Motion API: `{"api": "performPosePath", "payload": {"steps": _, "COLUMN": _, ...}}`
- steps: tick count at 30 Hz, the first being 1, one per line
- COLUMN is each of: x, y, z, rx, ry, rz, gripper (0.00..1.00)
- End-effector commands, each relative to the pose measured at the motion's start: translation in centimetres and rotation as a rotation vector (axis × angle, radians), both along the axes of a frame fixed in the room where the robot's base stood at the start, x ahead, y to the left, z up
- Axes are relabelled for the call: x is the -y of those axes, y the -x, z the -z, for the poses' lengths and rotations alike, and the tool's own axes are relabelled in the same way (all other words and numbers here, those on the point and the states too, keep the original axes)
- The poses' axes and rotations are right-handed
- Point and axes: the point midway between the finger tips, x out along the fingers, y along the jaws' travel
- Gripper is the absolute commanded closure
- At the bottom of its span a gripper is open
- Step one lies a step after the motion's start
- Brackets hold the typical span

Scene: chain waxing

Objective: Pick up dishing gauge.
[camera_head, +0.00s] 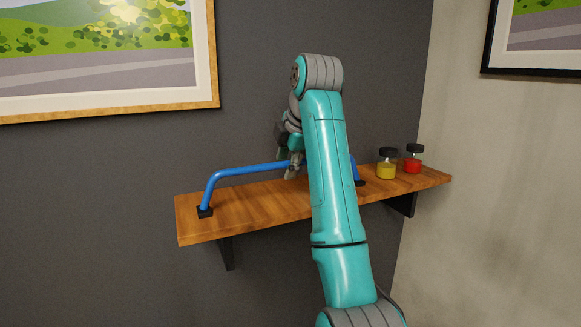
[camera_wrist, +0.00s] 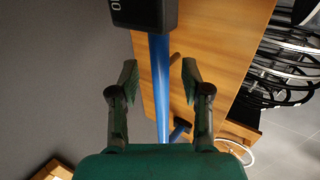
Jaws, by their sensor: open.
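The dishing gauge is a blue bent bar (camera_head: 245,169) standing on a wooden shelf, with a black foot at each end. My arm hides its middle in the head view. In the wrist view the blue bar (camera_wrist: 159,75) runs lengthwise between my two fingers, with a black block (camera_wrist: 145,12) with white markings at the top edge. My gripper (camera_head: 291,168) is at the bar's middle; its open fingers (camera_wrist: 160,78) lie either side of the bar with gaps showing. I cannot tell how deep the bar sits between them.
The wooden shelf (camera_head: 255,207) is fixed to a dark wall on brackets. A yellow jar (camera_head: 386,171) and a red jar (camera_head: 412,166), each with a black top, stand at its right end. Several bicycle wheels (camera_wrist: 285,65) show at right in the wrist view.

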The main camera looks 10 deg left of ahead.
Motion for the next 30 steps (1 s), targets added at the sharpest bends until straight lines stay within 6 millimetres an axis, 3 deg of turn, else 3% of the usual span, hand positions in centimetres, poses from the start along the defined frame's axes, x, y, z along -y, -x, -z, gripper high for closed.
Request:
{"api": "performPosePath", "payload": {"steps": 3, "x": 0.3, "y": -0.3, "z": 1.0, "rx": -0.001, "ry": 0.001, "rz": 0.0, "gripper": 0.52}}
{"api": "performPosePath", "payload": {"steps": 10, "x": 0.3, "y": -0.3, "z": 1.0, "rx": 0.0, "ry": 0.0, "rz": -0.001, "gripper": 0.55}}
{"api": "performPosePath", "payload": {"steps": 15, "x": 0.2, "y": -0.3, "z": 1.0, "rx": 0.0, "ry": 0.0, "rz": -0.001, "gripper": 0.97}}
{"api": "performPosePath", "payload": {"steps": 16, "x": 0.2, "y": -0.3, "z": 1.0, "rx": 0.0, "ry": 0.0, "rz": -0.001, "gripper": 1.0}}
{"api": "performPosePath", "payload": {"steps": 26, "x": 0.2, "y": -0.3, "z": 0.9, "rx": 0.002, "ry": -0.001, "rz": -0.001, "gripper": 1.0}}
{"api": "performPosePath", "payload": {"steps": 30, "x": 0.2, "y": -0.3, "z": -0.1, "rx": 0.004, "ry": -0.002, "rz": -0.001, "gripper": 1.0}}
